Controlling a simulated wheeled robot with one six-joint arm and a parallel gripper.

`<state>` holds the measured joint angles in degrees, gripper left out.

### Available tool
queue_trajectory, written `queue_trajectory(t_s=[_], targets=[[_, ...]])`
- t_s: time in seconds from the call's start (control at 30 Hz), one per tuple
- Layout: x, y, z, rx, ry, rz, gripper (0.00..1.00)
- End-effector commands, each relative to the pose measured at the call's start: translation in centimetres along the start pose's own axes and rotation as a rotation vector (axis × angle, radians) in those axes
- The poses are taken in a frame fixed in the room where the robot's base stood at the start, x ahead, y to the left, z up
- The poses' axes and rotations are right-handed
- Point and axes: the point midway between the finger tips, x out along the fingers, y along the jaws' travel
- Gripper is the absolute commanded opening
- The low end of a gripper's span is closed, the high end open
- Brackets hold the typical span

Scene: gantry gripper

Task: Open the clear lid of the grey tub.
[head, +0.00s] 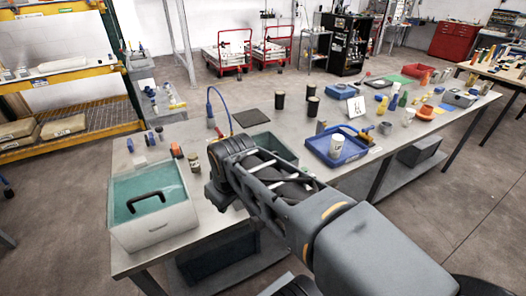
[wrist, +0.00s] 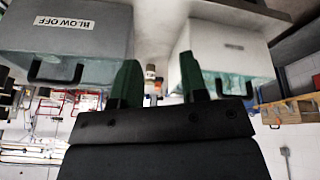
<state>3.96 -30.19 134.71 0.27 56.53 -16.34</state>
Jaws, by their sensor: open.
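The grey tub (head: 155,225) stands at the near left end of the bench. Its clear, teal-tinted lid (head: 135,187) lies shut on top, with a black arched handle (head: 146,199) on it. In the upside-down wrist view, what looks like this tub (wrist: 225,45) is at the upper right, with its dark handle (wrist: 233,88). My gripper is open and empty, its two green fingers (wrist: 157,78) apart and clear of the handle. In the head view, my wrist is right of the tub; the fingertips are hidden.
Another tub (head: 262,133) is partly hidden behind my arm; a grey tub labelled BLOW OFF (wrist: 75,35) fills the wrist view's upper left. A blue tray (head: 347,157) holds a white cup to the right.

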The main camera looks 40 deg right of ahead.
Motion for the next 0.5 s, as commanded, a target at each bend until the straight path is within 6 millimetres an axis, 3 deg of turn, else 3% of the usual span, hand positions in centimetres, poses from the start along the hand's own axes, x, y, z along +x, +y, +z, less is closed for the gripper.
queue_trajectory(t_s=[0.2,0.5], targets=[[-3.8,7.6,-4.3,-0.422,-0.064,-0.002,0.4],[-7.8,17.0,-6.3,-0.961,-0.105,-0.064,0.4]])
